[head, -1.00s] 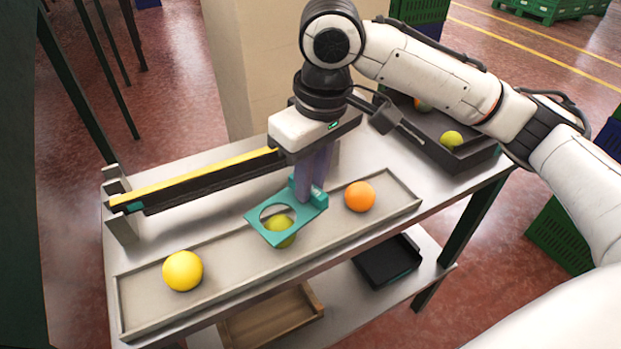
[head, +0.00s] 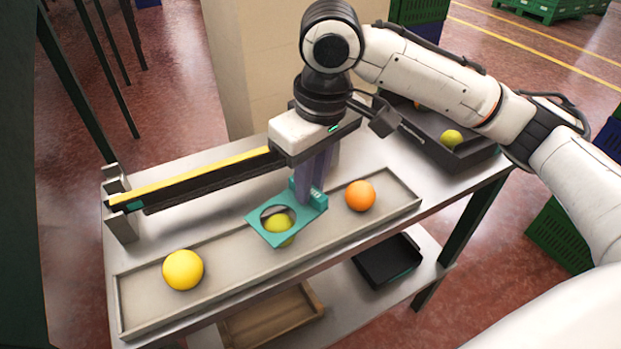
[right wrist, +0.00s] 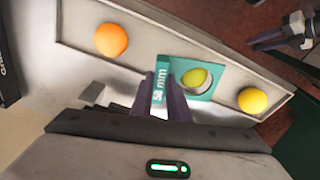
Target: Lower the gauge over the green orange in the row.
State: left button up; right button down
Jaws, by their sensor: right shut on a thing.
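My right gripper (head: 312,188) is shut on the teal gauge (head: 308,211), a flat plate with a round hole and "mm" printed on its upright tab. In the right wrist view the gauge (right wrist: 160,94) is between the fingers (right wrist: 163,86). The green orange (head: 279,224) stands in the row under the gauge; it shows through the hole and below the plate's front edge. In the right wrist view the green orange (right wrist: 194,77) sits off-centre in the hole. I cannot tell whether they touch. What looks like my left gripper (right wrist: 267,41) shows small at upper right there.
The long tray (head: 225,262) also holds a yellow orange (head: 183,270) at left and an orange one (head: 361,196) at right. A yellow-topped bar (head: 195,178) stands behind it. A dark bin (head: 478,157) with fruit stands at the back right. Trays lie on the lower shelf.

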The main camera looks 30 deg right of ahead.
aim_at(311, 200)
jog(key=shift+f+b, duration=0.4)
jog(key=shift+f, duration=1.55)
jog(key=shift+r, duration=0.1)
dwell(0.8)
jog(key=shift+r+p, duration=1.4)
jog(key=shift+p, duration=0.5)
jog(key=shift+r, duration=2.55)
